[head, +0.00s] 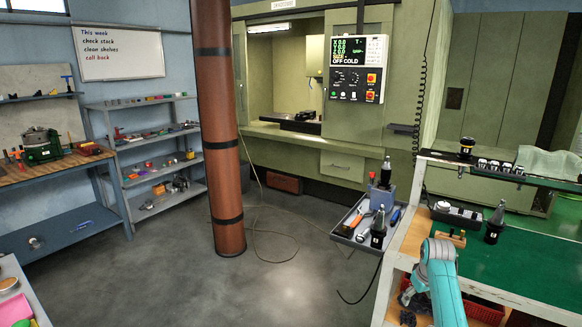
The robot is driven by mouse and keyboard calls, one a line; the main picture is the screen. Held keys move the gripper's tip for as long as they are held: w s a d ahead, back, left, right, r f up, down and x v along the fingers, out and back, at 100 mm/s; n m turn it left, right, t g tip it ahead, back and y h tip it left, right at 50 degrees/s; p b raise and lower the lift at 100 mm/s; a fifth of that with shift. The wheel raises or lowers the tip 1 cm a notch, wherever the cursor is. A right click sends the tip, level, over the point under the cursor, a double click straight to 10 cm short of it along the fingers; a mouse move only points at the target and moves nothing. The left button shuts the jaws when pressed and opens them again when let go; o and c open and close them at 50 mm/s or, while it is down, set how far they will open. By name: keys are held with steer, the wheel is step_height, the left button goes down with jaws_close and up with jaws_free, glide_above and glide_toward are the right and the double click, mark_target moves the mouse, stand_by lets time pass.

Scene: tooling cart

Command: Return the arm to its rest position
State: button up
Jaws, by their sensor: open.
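My teal and grey arm rises from the bottom edge at the lower right of the head view, bent, in front of the tooling cart (408,240). The jaws of my gripper cannot be made out in this view. I see nothing held. A black and silver tool holder (494,222) stands upright on the cart's green top, to the right of my arm. A small wooden block with a dark handle (450,238) lies just behind the arm's upper bend.
A grey tray (346,238) with tool holders and hand tools sticks out left of the cart. A raised shelf (480,172) carries more parts. A red crate (482,310) sits below the cart top. A brown pillar (216,130) stands left of centre. The floor between is mostly clear, except for cables.

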steer(key=s+a+f+t, duration=0.1)
steer(key=s+a+f, duration=0.4)
steer(key=f, duration=0.5)
steer(key=s+a+f+t, duration=0.2)
steer(key=s+a+f, duration=0.1)
steer(key=s+f, duration=0.5)
steer(key=s+a+f+m+t, duration=0.15)
steer(key=s+a+f, duration=0.25)
steer(key=s, duration=0.6)
steer(key=s+a+f+n+t, duration=0.1)
steer(key=s+a+f+t, duration=0.15)
steer(key=s, duration=0.75)
steer(key=s+a+r+t, duration=0.1)
steer(key=s+a+r, duration=0.1)
steer(key=s+r, duration=0.55)
steer(key=s+a+r+m+t, duration=0.15)
steer(key=s+r, duration=0.25)
steer(key=s, duration=0.7)
steer(key=s+a+r+t, duration=0.1)
steer(key=s+a+r, duration=0.2)
steer(key=s+r, duration=0.45)
steer(key=s+r+t, duration=0.1)
steer(key=s+r, duration=0.6)
steer(key=r, duration=0.3)
steer(key=shift+y, duration=0.4)
steer(key=shift+a, duration=0.1)
